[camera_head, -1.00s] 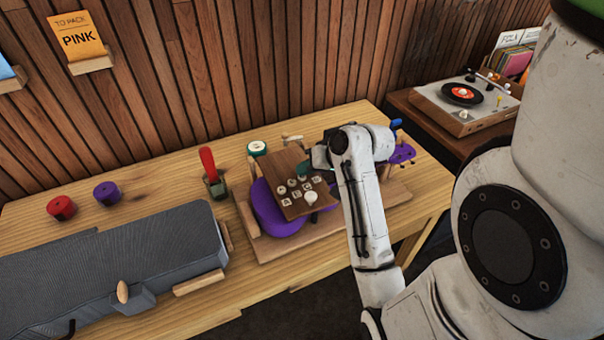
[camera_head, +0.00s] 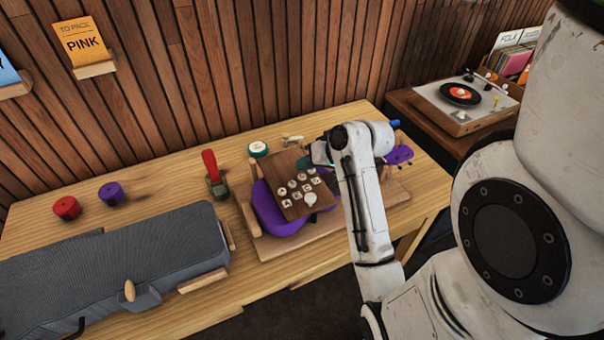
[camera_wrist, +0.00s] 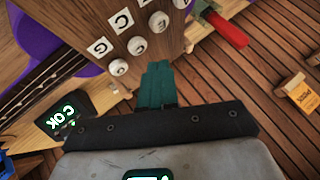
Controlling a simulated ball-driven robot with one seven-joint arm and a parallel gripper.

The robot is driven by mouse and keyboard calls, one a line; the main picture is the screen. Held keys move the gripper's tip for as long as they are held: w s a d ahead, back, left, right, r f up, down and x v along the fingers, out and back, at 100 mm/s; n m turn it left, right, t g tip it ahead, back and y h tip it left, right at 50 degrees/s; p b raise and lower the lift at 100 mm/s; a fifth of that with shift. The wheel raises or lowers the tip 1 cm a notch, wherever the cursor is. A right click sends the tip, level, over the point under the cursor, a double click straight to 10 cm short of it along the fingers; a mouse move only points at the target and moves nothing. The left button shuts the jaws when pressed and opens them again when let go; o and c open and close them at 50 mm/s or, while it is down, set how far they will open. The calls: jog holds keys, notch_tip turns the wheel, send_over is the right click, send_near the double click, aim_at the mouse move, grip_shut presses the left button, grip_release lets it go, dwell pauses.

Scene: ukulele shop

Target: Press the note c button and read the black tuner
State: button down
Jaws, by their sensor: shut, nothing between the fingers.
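A brown wooden board (camera_head: 283,172) with round pale buttons and square letter labels stands over a purple ukulele (camera_head: 270,212). In the wrist view the C label (camera_wrist: 122,19) lies beside one white button (camera_wrist: 136,45), and the G label (camera_wrist: 100,47) beside another. The black tuner (camera_wrist: 82,103) shows at the left with bright green characters that appear to read C OK. My gripper (camera_wrist: 157,66) has its teal fingers together, empty, close beside the board's edge. The fingertips do not cover the buttons; I cannot tell whether they touch the board. In the head view my arm partly hides my gripper (camera_head: 320,155).
A grey case (camera_head: 120,262) fills the table's front left. Red (camera_head: 67,207) and purple (camera_head: 110,193) spools stand behind it. A green-white roll (camera_head: 258,149) lies near the wall. A record player (camera_head: 465,100) is at right.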

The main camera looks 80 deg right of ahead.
aim_at(305, 177)
jog(key=shift+r+p, duration=1.9)
jog(key=shift+r, duration=0.35)
jog(key=shift+f, duration=0.1)
jog(key=w+a+f+n, duration=0.1)
jog(key=a+f, duration=0.1)
jog(key=a, duration=0.1)
jog(key=w+a+f+n+g+y+b, duration=0.1)
jog(key=a+f, duration=0.1)
jog(key=a, duration=0.1)
jog(key=a+f+g+y+b, duration=0.1)
jog(key=a+f, duration=0.1)
jog(key=a, duration=0.1)
jog(key=shift+w+a+f+n, duration=0.15)
jog(key=shift+w+a+n, duration=0.25)
jog(key=s+a+f+n+g+b, duration=0.1)
jog(key=s+a+f+n+g, duration=0.2)
jog(key=a, duration=0.6)
jog(key=s+a+f+n+g+b, duration=0.2)
jog(key=s+a+f+n+g, duration=0.1)
jog(key=s+a+f+n, duration=0.2)
jog(key=a+f, duration=0.2)
jog(key=a, duration=0.2)
jog(key=shift+a+b, duration=0.3)
jog(key=shift+a, duration=0.05)
